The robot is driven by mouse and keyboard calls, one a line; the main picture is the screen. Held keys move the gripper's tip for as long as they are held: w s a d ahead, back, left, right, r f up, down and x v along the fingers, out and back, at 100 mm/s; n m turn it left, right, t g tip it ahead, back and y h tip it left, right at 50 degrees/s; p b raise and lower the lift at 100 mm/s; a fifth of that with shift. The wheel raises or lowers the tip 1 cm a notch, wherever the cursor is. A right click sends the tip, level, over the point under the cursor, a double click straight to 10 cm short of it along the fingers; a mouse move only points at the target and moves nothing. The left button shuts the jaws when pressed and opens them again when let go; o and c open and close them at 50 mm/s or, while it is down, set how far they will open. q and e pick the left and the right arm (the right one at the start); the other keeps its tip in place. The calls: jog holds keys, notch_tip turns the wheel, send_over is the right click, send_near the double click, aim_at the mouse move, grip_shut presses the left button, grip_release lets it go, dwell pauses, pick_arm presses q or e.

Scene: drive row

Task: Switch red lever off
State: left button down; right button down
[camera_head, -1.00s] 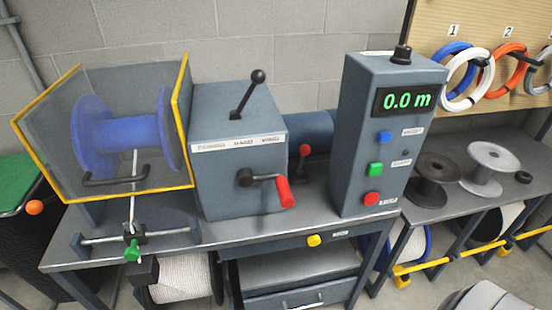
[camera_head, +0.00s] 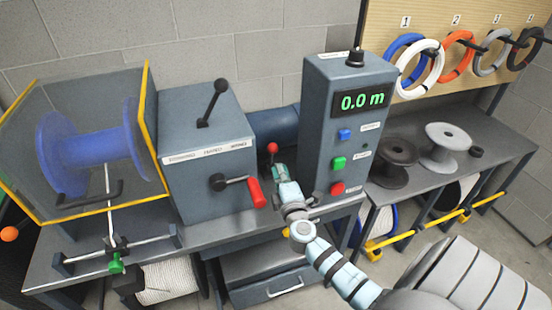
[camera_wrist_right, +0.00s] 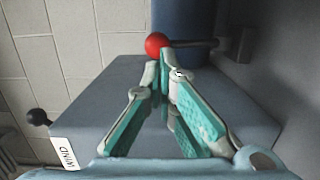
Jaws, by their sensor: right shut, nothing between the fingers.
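The red lever (camera_head: 272,148) is a short rod with a red ball, between the grey gearbox and the control post. In the head view its ball is up, and my gripper hides part of its lower rod. In the right wrist view the red ball (camera_wrist_right: 156,43) is just beyond my fingertips, its dark rod running right to a mount. My right gripper (camera_head: 279,170) is just below the ball in the head view. Its fingertips (camera_wrist_right: 160,60) are together with nothing between them. I cannot tell whether they touch the ball. My left gripper is not in view.
The gearbox (camera_head: 208,150) has a black-knobbed lever (camera_head: 213,100) on top and a red-handled crank (camera_head: 240,186) in front. The control post (camera_head: 350,130) with blue, green and red buttons stands close right of my gripper. A guarded blue spool (camera_head: 95,150) is left.

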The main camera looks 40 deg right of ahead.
aim_at(271, 145)
jog(key=x, duration=0.5)
jog(key=shift+w+d, duration=0.15)
jog(key=shift+w, duration=0.15)
jog(key=p, duration=0.1)
jog(key=w+r+p, duration=0.1)
jog(key=p, duration=0.1)
jog(key=r+g+p, duration=0.1)
jog(key=p, duration=0.1)
jog(key=shift+w+d+r+y, duration=0.25)
jog(key=shift+y, duration=0.05)
jog(key=shift+b+x, duration=0.6)
jog(key=shift+x, duration=0.95)
jog(key=shift+w+a+r, duration=0.1)
jog(key=shift+a+r, duration=0.05)
jog(key=shift+r, duration=0.1)
